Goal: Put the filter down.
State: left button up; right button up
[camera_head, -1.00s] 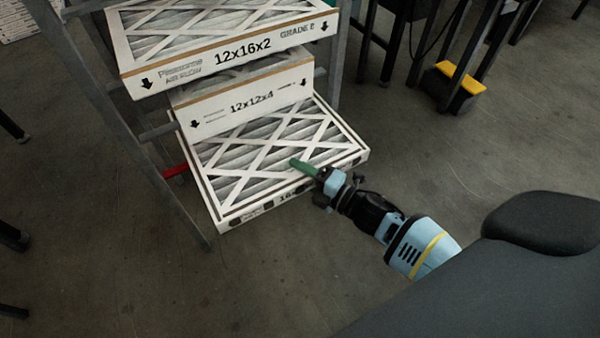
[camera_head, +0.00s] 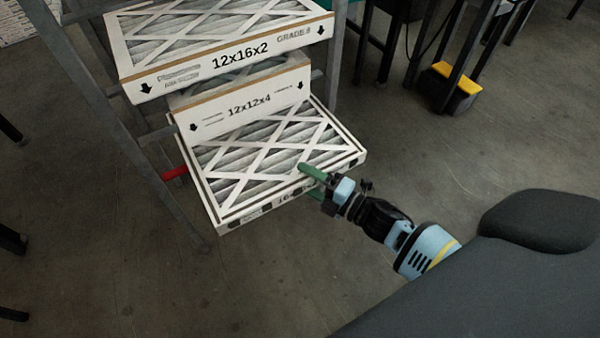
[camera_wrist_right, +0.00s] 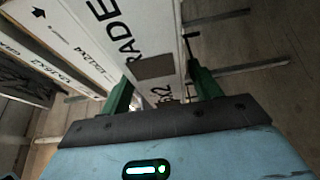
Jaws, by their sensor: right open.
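The lowest filter (camera_head: 265,160), a white-framed box with a pleated face and white crossed strips, lies roughly flat at the bottom of the rack in the head view. It juts out towards me. My right gripper (camera_head: 312,183) is at its front edge near the right corner, with one green finger over the top and the other below. In the right wrist view, the gripper (camera_wrist_right: 162,92) is open, with the filter's printed edge (camera_wrist_right: 135,38) between its fingers. What bears the filter underneath is hidden. My left gripper is not in view.
Above it sit a 12x12x4 filter (camera_head: 245,105) and a 12x16x2 filter (camera_head: 220,65), between grey rack posts (camera_head: 110,110). A red bar (camera_head: 174,173) shows at the left. A black and yellow object (camera_head: 452,88) stands at the upper right. The floor in front is clear.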

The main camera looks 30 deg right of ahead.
jog(key=p+v, duration=0.1)
jog(key=v, duration=0.8)
jog(key=shift+s, duration=0.1)
jog(key=s+a+f+m+g+h, duration=0.2)
jog(key=s+m, duration=0.5)
jog(key=s, duration=0.6)
jog(key=s+a+f+m+g+h, duration=0.1)
jog(key=s+f+m+g, duration=0.3)
jog(key=s, duration=0.9)
jog(key=s+a+f+m+g+h, duration=0.2)
jog(key=s+m+g, duration=0.3)
jog(key=s+m, duration=0.5)
jog(key=s+f+h, duration=0.1)
jog(key=s, duration=0.1)
jog(key=shift+s+a+f+m+h, duration=0.25)
jog(key=shift+s+a+m+h, duration=0.05)
jog(key=shift+s+a, duration=0.1)
